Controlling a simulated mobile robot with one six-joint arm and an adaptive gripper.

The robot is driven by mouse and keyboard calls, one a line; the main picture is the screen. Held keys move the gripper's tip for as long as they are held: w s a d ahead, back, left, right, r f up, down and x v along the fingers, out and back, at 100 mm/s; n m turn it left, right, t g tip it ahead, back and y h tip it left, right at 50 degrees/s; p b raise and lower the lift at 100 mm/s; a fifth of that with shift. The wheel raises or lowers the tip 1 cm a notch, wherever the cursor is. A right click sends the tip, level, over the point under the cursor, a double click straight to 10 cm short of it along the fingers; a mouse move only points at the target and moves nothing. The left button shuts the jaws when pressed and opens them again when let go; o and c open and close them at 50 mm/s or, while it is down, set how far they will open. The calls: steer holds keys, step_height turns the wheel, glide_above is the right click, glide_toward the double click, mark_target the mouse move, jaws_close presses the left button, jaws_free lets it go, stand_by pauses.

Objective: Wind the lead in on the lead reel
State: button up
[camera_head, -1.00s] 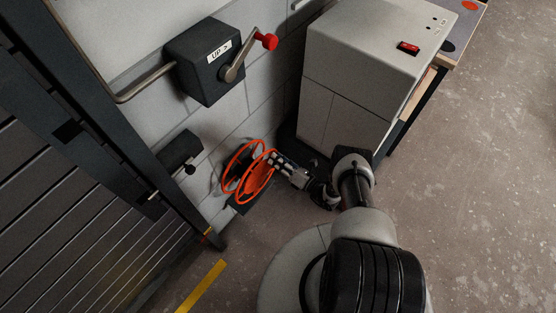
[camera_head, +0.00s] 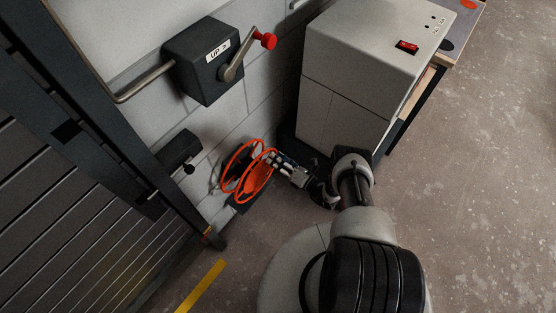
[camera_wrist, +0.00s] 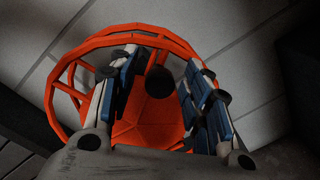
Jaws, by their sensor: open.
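The lead reel (camera_head: 235,176) is an orange, open-rimmed drum low against the block wall, near the floor. It also fills the middle of the wrist view (camera_wrist: 128,118). A dark round knob (camera_wrist: 159,82) stands out from its face, between my fingers in that picture. My gripper (camera_head: 275,163) is at the reel's right side, with its fingers pointing at the face. In the wrist view my gripper (camera_wrist: 160,88) is open, one finger each side of the knob. I cannot tell whether either finger touches it. No loose lead can be made out.
A dark crank box (camera_head: 205,62) with a red-knobbed handle is on the wall above. A grey cabinet (camera_head: 350,75) with a red switch stands right of the reel. A slatted shutter (camera_head: 75,230) is at the left. Floor (camera_head: 480,200) at the right is clear.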

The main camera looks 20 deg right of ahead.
steer(key=v, duration=1.2)
steer(key=shift+c, duration=0.5)
